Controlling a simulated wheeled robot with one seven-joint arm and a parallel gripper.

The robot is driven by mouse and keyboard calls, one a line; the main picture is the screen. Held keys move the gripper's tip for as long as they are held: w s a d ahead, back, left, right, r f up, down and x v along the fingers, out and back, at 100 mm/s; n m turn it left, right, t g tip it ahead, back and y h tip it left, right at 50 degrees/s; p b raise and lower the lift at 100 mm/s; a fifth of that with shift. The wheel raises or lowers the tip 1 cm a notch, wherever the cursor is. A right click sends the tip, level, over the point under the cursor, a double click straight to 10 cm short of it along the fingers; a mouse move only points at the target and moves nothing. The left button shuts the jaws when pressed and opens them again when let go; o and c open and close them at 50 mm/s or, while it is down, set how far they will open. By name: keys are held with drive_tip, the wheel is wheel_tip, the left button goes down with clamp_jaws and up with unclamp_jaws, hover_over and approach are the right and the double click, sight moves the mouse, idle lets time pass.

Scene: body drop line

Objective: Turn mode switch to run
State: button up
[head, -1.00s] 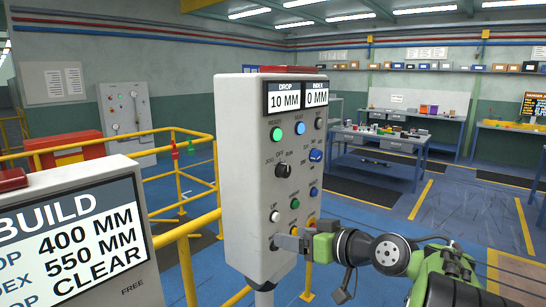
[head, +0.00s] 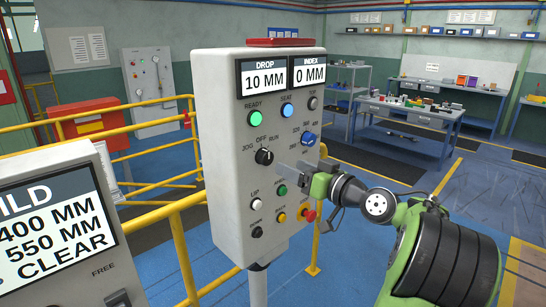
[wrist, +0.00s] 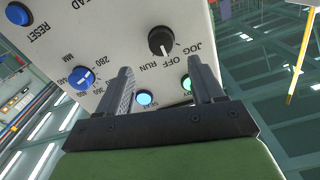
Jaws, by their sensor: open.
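The mode switch (head: 264,156) is a round black knob on the grey control box (head: 232,190), labelled JOG, OFF and RUN. In the wrist view, the mode switch (wrist: 162,40) appears upside down, and its white mark seems to point towards OFF. My gripper (head: 291,167) is open and empty, just right of the switch in the head view and apart from it. In the wrist view, my gripper's two fingers (wrist: 161,70) reach towards the panel with a gap between them. The knob shows just beyond that gap.
Below are several buttons, including a red one (head: 309,215). A BUILD sign (head: 50,220) stands at left, and yellow railings (head: 175,208) run beside the box. Workbenches are far behind.

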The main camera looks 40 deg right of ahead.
sight(270, 158)
drive_tip(key=w+p, duration=0.1)
drive_tip(key=w, duration=0.7)
drive_tip(key=shift+a, duration=0.2)
drive_tip(key=c, duration=1.1)
drive_tip(key=shift+o, duration=0.2)
drive_tip(key=shift+r+m+p, duration=0.1)
drive_tip(key=shift+m+p, duration=0.25)
drive_tip(key=shift+m, duration=0.05)
drive_tip(key=m+p, duration=0.2)
drive_tip(key=m, duration=0.2)
drive_tip(key=shift+m, duration=0.4)
drive_tip(key=shift+d+m+p, duration=0.1)
drive_tip(key=shift+m+p, duration=1.3)
drive_tip(key=shift+m, duration=0.8)
drive_tip(key=shift+f, duration=0.2)
